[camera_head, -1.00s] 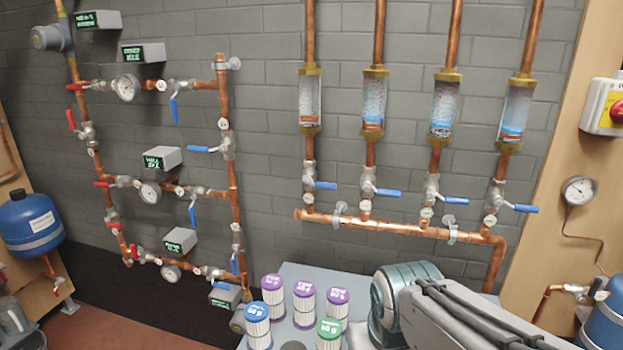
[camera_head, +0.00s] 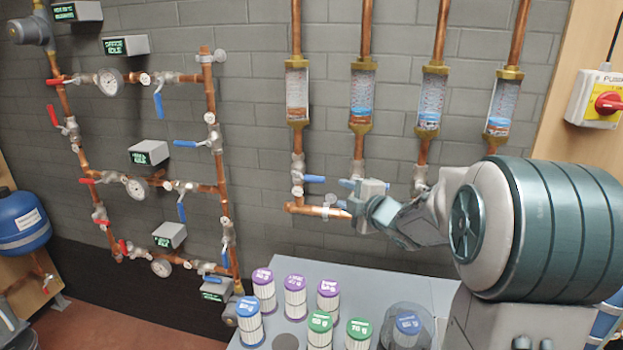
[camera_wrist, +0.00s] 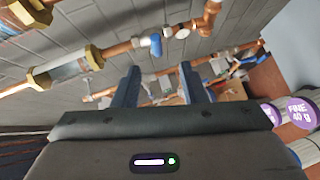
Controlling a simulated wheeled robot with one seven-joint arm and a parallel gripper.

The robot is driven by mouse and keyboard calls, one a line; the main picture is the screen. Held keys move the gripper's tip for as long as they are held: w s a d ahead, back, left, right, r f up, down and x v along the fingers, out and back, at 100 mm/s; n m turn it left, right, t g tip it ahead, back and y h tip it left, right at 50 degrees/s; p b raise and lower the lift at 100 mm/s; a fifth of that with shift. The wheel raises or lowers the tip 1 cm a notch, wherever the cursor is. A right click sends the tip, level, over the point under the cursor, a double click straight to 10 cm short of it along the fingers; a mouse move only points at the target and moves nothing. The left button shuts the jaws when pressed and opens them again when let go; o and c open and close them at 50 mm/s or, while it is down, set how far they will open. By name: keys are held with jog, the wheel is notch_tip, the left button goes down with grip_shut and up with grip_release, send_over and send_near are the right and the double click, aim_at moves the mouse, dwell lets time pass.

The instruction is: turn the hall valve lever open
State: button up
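Four copper risers with sight glasses stand on the wall, with blue-levered valves below them. No label readable here tells me which is the hall valve. The leftmost valve's blue lever (camera_head: 314,179) points right. The fourth valve is hidden behind my arm. In the wrist view my gripper (camera_wrist: 161,84) is open with nothing between its fingers; a blue lever end (camera_wrist: 155,45) shows beyond them, apart from them.
A pipe rack with red levers (camera_head: 56,81) and blue levers (camera_head: 158,105) is on the left wall. A grey table (camera_head: 386,280) below carries several capped filter cartridges (camera_head: 295,300). A red switch (camera_head: 608,102) is at right.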

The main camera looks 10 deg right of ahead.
aim_at(316, 181)
jog(key=shift+n+y, duration=0.5)
jog(key=shift+n, duration=0.1)
jog(key=p+x, duration=0.1)
jog(key=x, duration=0.6)
jog(key=p+x, duration=0.1)
jog(key=x, duration=0.6)
jog(key=shift+a+r, duration=0.2)
jog(key=shift+r, duration=0.05)
grip_shut()
